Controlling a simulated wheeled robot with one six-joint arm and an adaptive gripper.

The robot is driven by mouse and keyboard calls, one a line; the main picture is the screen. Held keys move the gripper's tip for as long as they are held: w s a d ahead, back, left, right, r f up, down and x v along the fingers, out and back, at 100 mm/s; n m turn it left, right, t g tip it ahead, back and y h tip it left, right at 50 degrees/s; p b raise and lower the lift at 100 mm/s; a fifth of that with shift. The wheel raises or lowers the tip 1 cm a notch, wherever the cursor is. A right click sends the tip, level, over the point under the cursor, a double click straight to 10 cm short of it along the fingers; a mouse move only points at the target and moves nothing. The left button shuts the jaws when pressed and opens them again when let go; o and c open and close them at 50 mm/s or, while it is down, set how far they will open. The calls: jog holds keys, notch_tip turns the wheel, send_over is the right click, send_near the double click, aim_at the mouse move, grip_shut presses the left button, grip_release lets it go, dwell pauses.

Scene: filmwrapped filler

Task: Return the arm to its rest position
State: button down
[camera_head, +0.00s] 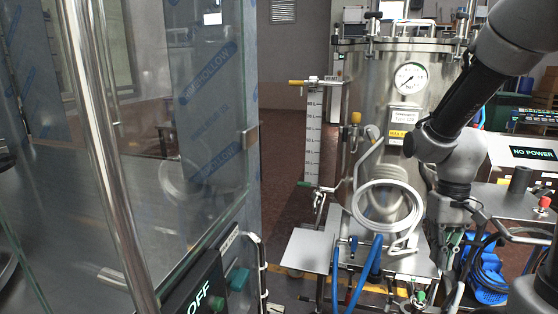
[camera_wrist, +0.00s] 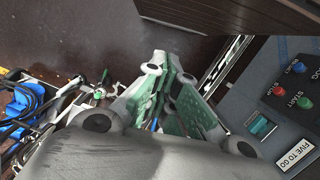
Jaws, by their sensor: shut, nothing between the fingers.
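My gripper (camera_wrist: 165,68) shows in the wrist view, with pale green and grey fingers brought together and nothing held between them. In the head view my arm (camera_head: 455,145) comes in from the upper right and bends downward at the right of the steel tank (camera_head: 372,95). My gripper hangs low there among hoses and cables, and its fingers are hard to make out. No object is seen in its grasp.
A glass-walled cabinet with a steel handle (camera_head: 108,150) fills the left. A hose coil (camera_head: 388,215) and a steel shelf (camera_head: 308,250) stand before the tank. A control panel (camera_wrist: 285,100) lies right of the fingers in the wrist view.

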jog(key=s+r+t, duration=0.3)
jog(key=r, duration=0.4)
jog(key=s+r+t, duration=0.3)
jog(key=s+r, duration=0.1)
jog(key=r, duration=0.4)
jog(key=shift+s+d+n+t, duration=0.3)
jog(key=shift+d, duration=0.05)
